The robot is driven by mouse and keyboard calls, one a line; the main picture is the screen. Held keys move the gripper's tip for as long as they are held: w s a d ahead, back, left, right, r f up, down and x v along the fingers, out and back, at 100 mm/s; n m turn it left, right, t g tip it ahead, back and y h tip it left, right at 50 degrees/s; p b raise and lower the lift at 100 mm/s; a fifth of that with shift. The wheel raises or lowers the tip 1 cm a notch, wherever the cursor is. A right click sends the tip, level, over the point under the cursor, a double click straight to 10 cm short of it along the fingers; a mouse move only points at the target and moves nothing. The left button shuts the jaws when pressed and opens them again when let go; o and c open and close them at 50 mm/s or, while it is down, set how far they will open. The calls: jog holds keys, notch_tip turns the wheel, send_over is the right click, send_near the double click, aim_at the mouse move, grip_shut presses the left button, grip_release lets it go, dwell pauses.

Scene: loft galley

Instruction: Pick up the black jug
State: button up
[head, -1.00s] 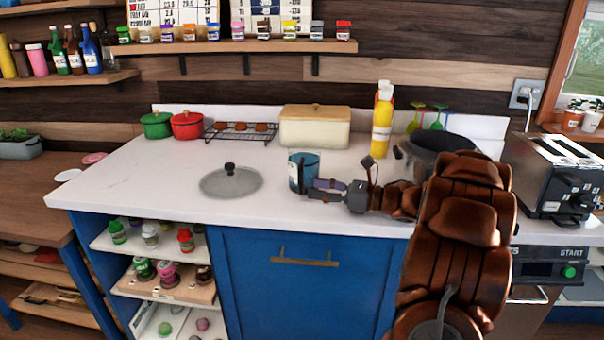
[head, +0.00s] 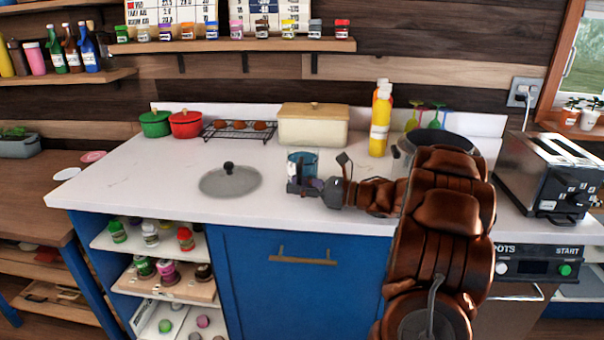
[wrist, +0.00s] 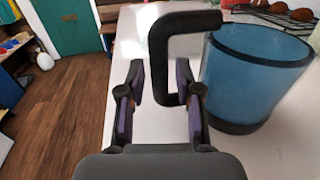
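The jug (head: 303,161) stands on the white counter, with a see-through blue body and a black rim, base and handle. In the wrist view the jug (wrist: 255,75) is at the right, upright, and its black handle (wrist: 159,60) reaches left between the fingertips. My gripper (head: 306,187) is in front of the jug in the head view and hides its lower part. In the wrist view my gripper (wrist: 160,78) is open, with a finger on either side of the handle. I cannot tell whether the right finger touches the handle.
A grey lid (head: 230,181) lies left of the jug. A cream bin (head: 313,128), a wire rack (head: 238,133) and a yellow bottle (head: 380,125) stand behind. A dark pan (head: 440,140) is at the right, partly behind my arm.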

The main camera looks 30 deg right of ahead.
grip_shut()
jog(key=shift+r, duration=0.25)
dwell(0.7)
